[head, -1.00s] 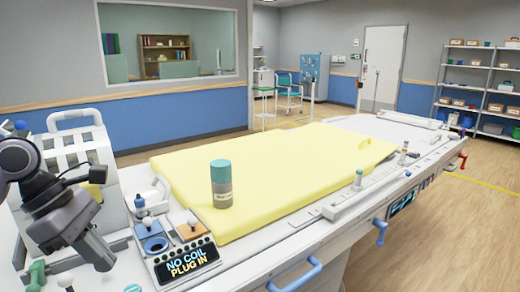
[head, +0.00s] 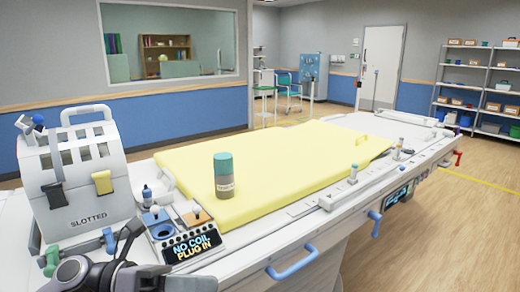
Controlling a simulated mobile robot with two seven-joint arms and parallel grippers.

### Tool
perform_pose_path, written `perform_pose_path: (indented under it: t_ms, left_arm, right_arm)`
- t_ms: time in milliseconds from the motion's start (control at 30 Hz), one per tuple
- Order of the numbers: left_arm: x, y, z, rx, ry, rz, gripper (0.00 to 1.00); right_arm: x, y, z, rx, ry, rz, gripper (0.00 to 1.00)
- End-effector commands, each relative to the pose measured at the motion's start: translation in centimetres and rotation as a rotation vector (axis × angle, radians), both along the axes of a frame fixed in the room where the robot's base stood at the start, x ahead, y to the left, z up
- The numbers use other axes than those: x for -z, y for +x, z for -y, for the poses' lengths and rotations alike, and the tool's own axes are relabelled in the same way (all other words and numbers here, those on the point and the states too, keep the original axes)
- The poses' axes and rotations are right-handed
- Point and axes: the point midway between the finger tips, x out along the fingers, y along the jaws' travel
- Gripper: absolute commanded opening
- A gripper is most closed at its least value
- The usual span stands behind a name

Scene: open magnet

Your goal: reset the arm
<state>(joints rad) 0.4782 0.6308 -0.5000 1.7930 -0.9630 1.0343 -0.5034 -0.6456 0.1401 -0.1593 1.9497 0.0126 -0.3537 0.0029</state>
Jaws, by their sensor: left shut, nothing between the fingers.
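My left arm comes in low at the bottom left of the head view. My left gripper (head: 190,283) is at the bottom edge, partly cut off by the frame. It is shut and holds nothing. My right gripper is not in view.
A white slotted box (head: 85,205) stands behind my left arm. A teal-capped bottle (head: 224,177) stands on the yellow pad (head: 290,165) of the long white table. Open floor lies to the right.

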Motion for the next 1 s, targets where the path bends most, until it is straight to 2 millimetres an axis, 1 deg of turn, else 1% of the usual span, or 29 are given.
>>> perform_pose_path:
  t_ms: [33,133,267,367,467,567,633,767,800,867,900,967,1000]
  left_arm:
    - [0.2,0.0,0.4,-0.037,-0.079,-0.084,0.00]
    - [0.3,0.5,0.5,-0.120,-0.232,-0.252,0.00]
    - [1.3,1.5,-0.1,-0.239,-0.422,-0.488,0.00]
    - [2.9,2.3,-1.2,-0.335,-0.559,-0.678,0.00]
    - [5.2,2.8,-2.6,-0.438,-0.691,-0.877,0.00]
    - [8.3,3.0,-4.2,-0.548,-0.815,-1.078,0.00]
    - [10.8,2.7,-5.3,-0.627,-0.900,-1.221,0.00]
    - [16.1,1.3,-7.4,-0.781,-1.049,-1.492,0.00]
    - [17.9,0.5,-8.0,-0.831,-1.093,-1.575,0.00]
    - [20.6,-0.9,-8.8,-0.906,-1.157,-1.698,0.00]
    - [22.4,-2.0,-9.3,-0.959,-1.198,-1.781,0.00]
    - [24.9,-3.9,-9.9,-1.034,-1.257,-1.898,0.00]
    - [26.4,-5.2,-10.2,-1.080,-1.291,-1.969,0.00]
  right_arm:
    - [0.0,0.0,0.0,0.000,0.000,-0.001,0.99]
    - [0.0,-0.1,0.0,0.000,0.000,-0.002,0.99]
    - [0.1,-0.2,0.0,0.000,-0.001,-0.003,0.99]
    - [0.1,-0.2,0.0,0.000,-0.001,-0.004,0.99]
    - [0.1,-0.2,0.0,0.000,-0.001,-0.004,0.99]
    - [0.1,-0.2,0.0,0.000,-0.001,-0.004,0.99]
    - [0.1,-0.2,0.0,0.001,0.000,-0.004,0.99]
    - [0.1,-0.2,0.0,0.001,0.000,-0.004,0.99]
    - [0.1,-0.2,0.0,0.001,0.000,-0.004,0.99]
    - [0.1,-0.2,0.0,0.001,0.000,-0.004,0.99]
    - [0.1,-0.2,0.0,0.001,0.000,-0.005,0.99]
    - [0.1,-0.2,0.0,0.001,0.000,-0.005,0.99]
    - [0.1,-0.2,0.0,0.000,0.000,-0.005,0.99]
